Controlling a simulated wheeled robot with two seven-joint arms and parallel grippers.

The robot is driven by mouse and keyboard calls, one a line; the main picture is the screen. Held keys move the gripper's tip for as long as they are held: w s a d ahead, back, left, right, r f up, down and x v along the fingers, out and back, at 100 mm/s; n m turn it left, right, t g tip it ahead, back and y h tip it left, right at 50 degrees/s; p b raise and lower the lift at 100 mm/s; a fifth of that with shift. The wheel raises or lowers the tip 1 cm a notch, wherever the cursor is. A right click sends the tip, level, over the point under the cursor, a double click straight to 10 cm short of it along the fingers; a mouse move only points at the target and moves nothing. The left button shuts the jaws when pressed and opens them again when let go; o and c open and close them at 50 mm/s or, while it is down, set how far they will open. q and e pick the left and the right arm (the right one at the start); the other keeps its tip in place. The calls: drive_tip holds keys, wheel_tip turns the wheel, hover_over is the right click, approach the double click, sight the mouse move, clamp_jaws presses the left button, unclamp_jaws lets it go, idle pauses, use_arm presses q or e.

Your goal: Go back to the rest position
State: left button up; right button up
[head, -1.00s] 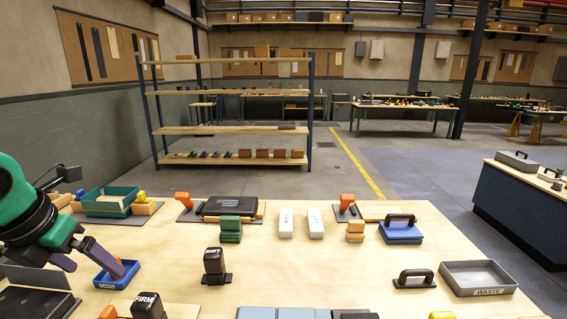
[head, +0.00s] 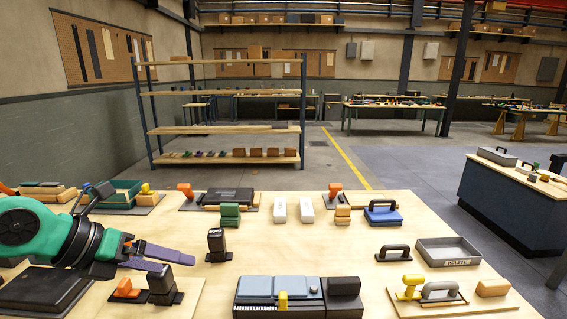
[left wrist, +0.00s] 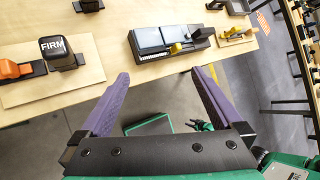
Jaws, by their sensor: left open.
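My left gripper (head: 175,260) reaches in from the left above the workbench (head: 350,235). Its purple fingers are apart and nothing is between them. In the left wrist view the open gripper (left wrist: 160,74) points at the bench's front edge, with floor showing between the fingers. A black FIRM stamp (left wrist: 60,52) lies ahead and left of it, beside an orange part (left wrist: 14,69) on a wooden board. In the head view the same stamp (head: 162,286) stands just below the fingertips. My right gripper does not show.
A dark stamp (head: 216,245) stands right of the gripper. A grey unit with blue pads (head: 300,294) is at the front centre. A WASTE tray (head: 450,261) and a yellow-handled tool (head: 410,285) are at right. The bench's middle right is mostly clear.

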use_arm(q)
drive_tip(key=w+d+r+n+t+h, duration=0.5)
drive_tip(key=d+r+n+t+h, duration=0.1)
drive_tip(key=n+t, duration=0.25)
drive_tip(key=a+f+n+y, duration=1.2)
drive_tip(key=f+n+y, duration=0.3)
drive_tip(key=n, duration=0.6)
drive_tip(key=s+d+f+n+g+h, duration=0.1)
drive_tip(key=s+d+f+n+g, duration=0.2)
drive_tip(key=s+f+g, duration=0.55)
drive_tip(key=s+d+f+n+g+h, duration=0.2)
drive_tip(key=s+f+n+g, duration=0.1)
drive_tip(key=s+f, duration=1)
wheel_tip(320, 180, down, 28)
drive_tip(key=s+g+b, duration=0.1)
drive_tip(key=s+b, duration=0.1)
drive_tip(key=b, duration=0.1)
drive_tip(key=s+a+f+g, duration=0.1)
drive_tip(key=s+a+f, duration=0.2)
drive_tip(key=s+f, duration=1)
drive_tip(key=shift+s+a+f+m+g+y+b, duration=0.15)
drive_tip(key=shift+s+f+m+g+y+b, duration=0.25)
drive_tip(key=shift+s, duration=0.65)
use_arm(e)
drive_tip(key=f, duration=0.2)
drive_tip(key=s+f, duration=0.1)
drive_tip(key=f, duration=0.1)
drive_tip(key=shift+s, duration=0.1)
